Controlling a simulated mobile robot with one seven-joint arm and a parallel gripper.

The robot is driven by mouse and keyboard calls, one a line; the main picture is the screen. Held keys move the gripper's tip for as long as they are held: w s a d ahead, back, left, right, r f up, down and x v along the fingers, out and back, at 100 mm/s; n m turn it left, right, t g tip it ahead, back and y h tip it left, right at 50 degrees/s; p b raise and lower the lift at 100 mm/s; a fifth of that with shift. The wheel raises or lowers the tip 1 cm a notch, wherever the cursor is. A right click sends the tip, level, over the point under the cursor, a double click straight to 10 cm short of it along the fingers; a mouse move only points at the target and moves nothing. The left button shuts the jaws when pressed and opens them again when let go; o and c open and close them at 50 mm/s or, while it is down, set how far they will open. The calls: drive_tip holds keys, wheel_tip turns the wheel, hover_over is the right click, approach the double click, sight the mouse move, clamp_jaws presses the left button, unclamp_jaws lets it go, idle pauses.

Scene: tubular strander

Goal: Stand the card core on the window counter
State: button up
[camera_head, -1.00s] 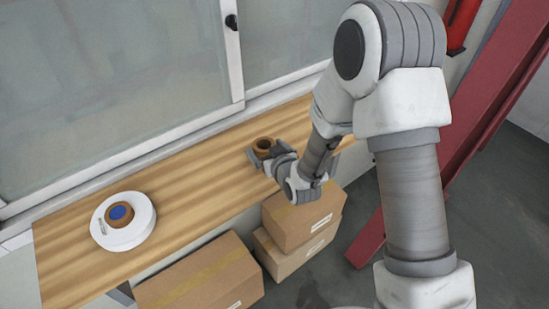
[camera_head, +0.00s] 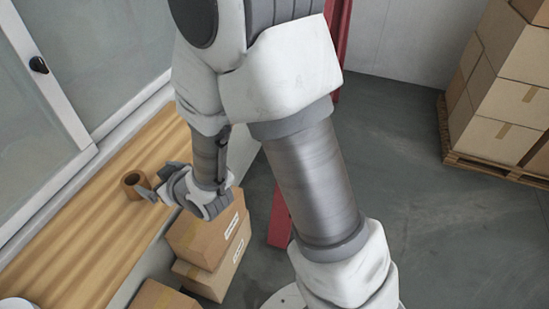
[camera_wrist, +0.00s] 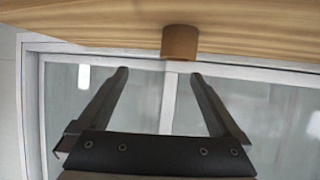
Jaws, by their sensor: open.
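The card core (camera_head: 134,185), a short brown tube, stands upright with its open end up on the wooden window counter (camera_head: 85,245), near the counter's far end. My gripper (camera_head: 150,183) is open and empty, just to the right of the core in the head view. In the wrist view the core (camera_wrist: 180,42) stands against the counter (camera_wrist: 90,22), beyond the tips of my spread fingers (camera_wrist: 158,73), with nothing between them. The core looks clear of both fingers there.
A white-framed window (camera_head: 70,120) runs behind the counter. Cardboard boxes (camera_head: 205,235) are stacked below its front edge. The edge of a white round object (camera_head: 15,303) shows at lower left. Boxes on a pallet (camera_head: 500,170) stand at right, with open grey floor between.

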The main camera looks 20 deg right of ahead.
drive_tip(key=s+d+r+m+g+h, duration=0.1)
drive_tip(key=s+d+r+m+h, duration=0.15)
drive_tip(key=d+r, duration=0.4)
drive_tip(key=s+d+r+m+g+h, duration=0.1)
drive_tip(key=d+r+h, duration=0.2)
drive_tip(key=d+r, duration=0.35)
drive_tip(key=s+d+r+m+g, duration=0.1)
drive_tip(key=s+d+r, duration=0.1)
drive_tip(key=s+d, duration=0.3)
drive_tip(key=s+d+r+m+g+h, duration=0.1)
drive_tip(key=s+d, duration=0.4)
drive_tip(key=s, duration=0.6)
drive_tip(key=shift+s+r+m+g, duration=0.4)
drive_tip(key=shift+r+m+g, duration=0.2)
drive_tip(key=shift+r+m, duration=0.1)
drive_tip(key=shift+d+h, duration=0.1)
drive_tip(key=shift+h, duration=0.15)
